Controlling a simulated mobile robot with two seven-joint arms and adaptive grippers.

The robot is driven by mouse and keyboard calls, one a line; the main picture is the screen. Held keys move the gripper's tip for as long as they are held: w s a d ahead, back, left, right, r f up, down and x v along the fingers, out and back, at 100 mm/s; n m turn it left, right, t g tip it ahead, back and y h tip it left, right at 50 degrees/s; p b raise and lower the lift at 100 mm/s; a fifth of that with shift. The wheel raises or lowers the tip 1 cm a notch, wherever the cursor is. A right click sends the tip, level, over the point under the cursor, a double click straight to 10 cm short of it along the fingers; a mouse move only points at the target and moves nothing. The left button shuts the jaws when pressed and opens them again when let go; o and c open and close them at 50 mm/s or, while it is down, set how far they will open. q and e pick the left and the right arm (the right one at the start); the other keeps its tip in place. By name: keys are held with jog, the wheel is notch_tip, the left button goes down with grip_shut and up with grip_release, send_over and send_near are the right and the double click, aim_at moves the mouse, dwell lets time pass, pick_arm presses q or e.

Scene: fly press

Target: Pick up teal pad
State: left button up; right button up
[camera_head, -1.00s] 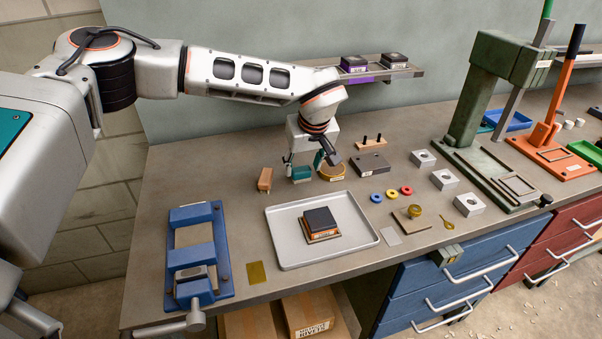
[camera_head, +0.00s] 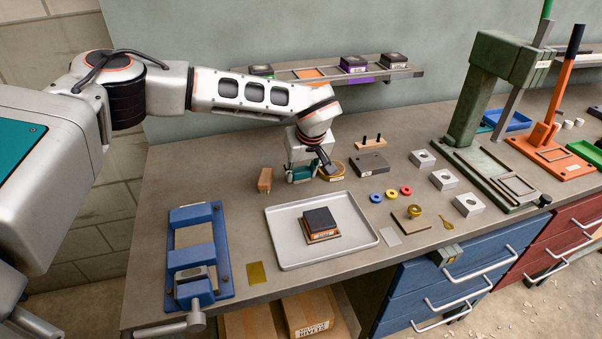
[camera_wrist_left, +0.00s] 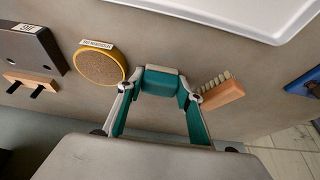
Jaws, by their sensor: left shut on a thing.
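The teal pad (camera_head: 300,174) is a small teal block at the back of the bench, behind the tray. My left gripper (camera_head: 302,176) comes down over it from above and is shut on it. In the left wrist view the teal pad (camera_wrist_left: 160,81) sits between the two fingertips of the left gripper (camera_wrist_left: 160,90), which grip its sides. I cannot tell whether it is clear of the bench top. The gripper and wrist hide part of the pad in the head view. My right gripper is not in view.
A wooden brush (camera_wrist_left: 222,93) lies close on one side of the gripper, and a round yellow-rimmed tin (camera_wrist_left: 100,64) on the other. A grey tray (camera_head: 282,258) with a dark block on an orange scale-like base is in front. A blue vise (camera_head: 195,255) stands left.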

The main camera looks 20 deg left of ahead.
aim_at(301, 170)
pick_arm(q)
jog(key=shift+r, duration=0.15)
notch_tip(301, 170, up, 20)
dwell(0.4)
